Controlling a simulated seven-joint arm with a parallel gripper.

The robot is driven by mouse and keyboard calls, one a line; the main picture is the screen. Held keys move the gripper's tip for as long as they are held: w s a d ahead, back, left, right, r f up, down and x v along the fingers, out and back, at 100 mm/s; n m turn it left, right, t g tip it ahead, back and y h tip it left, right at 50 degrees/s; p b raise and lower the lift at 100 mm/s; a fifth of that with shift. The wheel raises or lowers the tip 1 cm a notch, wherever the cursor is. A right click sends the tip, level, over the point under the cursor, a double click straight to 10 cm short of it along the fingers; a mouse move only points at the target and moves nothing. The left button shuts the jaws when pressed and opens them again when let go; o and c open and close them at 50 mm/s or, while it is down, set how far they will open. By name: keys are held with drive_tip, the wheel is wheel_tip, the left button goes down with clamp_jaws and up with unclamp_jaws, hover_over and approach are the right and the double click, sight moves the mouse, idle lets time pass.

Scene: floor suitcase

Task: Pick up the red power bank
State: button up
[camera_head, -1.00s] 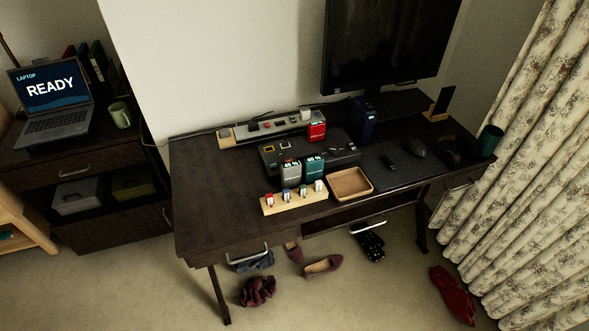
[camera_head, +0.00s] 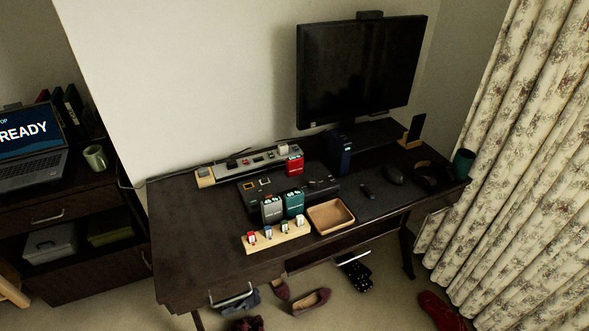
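The red power bank (camera_head: 295,165) is a small upright red block with a pale label. It stands on the dark desk (camera_head: 190,240), at the right end of a long grey power strip (camera_head: 240,165). A grey block (camera_head: 272,210) and a teal block (camera_head: 294,203) of similar shape stand in front of it, by a black dock (camera_head: 317,187). A dark blue block (camera_head: 339,153) stands to its right, below the monitor. My gripper is not in view.
A wooden strip (camera_head: 275,239) with several small coloured pieces and a wooden tray (camera_head: 331,216) lie near the desk's front. A monitor (camera_head: 355,75) stands behind. Shoes (camera_head: 312,302) lie on the floor. The desk's left part is clear.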

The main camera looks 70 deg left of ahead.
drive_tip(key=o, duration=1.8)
